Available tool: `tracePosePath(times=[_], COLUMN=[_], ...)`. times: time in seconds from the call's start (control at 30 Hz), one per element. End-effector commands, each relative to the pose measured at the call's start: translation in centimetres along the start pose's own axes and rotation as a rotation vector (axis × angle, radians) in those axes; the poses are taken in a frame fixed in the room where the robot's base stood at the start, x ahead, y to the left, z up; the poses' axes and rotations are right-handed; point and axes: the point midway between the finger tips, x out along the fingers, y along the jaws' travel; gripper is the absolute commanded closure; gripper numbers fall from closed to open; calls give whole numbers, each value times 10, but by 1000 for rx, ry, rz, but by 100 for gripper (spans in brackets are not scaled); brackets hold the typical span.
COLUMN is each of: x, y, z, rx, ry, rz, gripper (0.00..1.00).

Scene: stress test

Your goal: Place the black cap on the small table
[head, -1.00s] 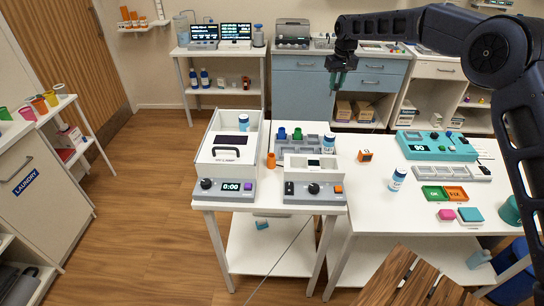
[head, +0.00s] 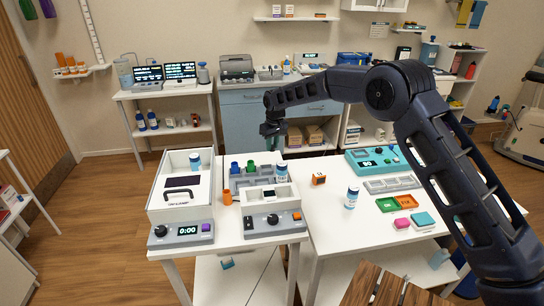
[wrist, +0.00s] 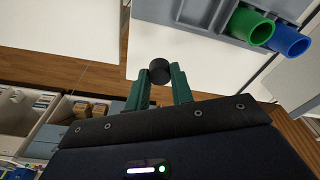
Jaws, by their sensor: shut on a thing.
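A small round black cap (wrist: 160,70) shows between my green fingertips in the wrist view. My gripper (wrist: 161,76) is shut on it. In the head view my gripper (head: 273,142) hangs just beyond the back edge of the left white table, pointing down; the cap is too small to make out there. That table (head: 175,244) carries a lidded white box, a grey rack and control panels. A larger white table (head: 330,222) stands to its right. I cannot tell for certain which is the small table.
The grey rack (wrist: 215,18) with blue and green cups lies close to my gripper. An orange cup (head: 227,198), a white bottle (head: 351,198) and an orange timer (head: 318,179) stand nearby. A teal device (head: 377,160) is at the right. Bare white surface surrounds the timer.

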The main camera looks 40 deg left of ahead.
Motion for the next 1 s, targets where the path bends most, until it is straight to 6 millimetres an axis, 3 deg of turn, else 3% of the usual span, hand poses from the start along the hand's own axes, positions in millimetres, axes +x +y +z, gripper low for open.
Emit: tracePosePath(times=[0.27,0.57,0.97,1.0], x=[19,54,59,59], y=[0,0,0,0], z=[2,7,7,7], rx=[1,2,2,2], ry=[-1,0,0,1], rz=[0,-1,0,0], gripper=[98,98,98,73])
